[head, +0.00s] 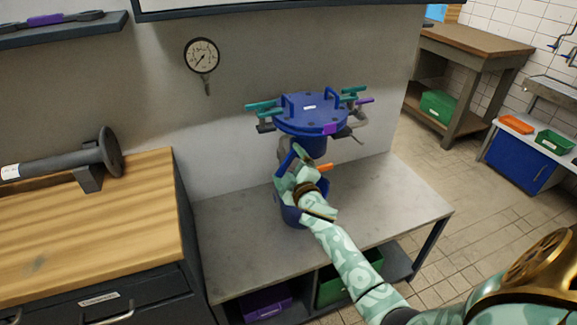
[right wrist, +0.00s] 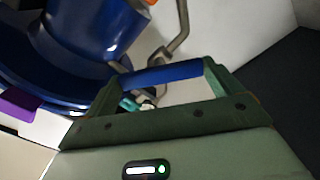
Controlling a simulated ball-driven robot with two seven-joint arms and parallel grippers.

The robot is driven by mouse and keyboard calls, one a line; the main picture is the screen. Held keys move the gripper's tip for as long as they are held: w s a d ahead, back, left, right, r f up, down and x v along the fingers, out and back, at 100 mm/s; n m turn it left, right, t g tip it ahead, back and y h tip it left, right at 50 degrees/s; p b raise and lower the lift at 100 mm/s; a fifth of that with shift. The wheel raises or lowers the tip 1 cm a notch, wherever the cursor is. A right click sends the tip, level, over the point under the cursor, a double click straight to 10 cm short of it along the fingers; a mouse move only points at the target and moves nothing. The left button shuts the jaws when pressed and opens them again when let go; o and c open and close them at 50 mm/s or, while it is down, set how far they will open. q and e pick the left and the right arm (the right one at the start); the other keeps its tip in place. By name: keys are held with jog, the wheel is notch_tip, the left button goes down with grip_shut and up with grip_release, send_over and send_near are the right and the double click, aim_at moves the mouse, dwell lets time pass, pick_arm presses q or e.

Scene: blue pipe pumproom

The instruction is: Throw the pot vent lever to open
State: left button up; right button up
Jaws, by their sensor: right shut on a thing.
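The blue pot (head: 312,122) has a round bolted lid and stands on the grey bench; its blue body also fills the upper left of the right wrist view (right wrist: 85,35). My right gripper (head: 292,166) is low in front of the pot. In the right wrist view my right gripper (right wrist: 160,85) is shut on a blue lever handle (right wrist: 160,76), which lies crosswise between the fingertips. A bent metal rod (right wrist: 178,35) runs near the handle. The lever's pivot is not clear.
A pressure gauge (head: 202,56) hangs on the wall behind. Teal and purple clamp handles stick out around the lid. An orange handle (head: 326,168) is close to my right gripper. A wooden cabinet (head: 100,220) with a grey flanged pipe (head: 60,162) stands left. The bench's right side is clear.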

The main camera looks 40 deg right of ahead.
jog(key=n, duration=0.7)
jog(key=shift+f, duration=0.15)
dwell(0.3)
jog(key=o, duration=0.7)
jog(key=p+v, duration=0.1)
jog(key=v, duration=1.5)
jog(key=shift+s, duration=0.2)
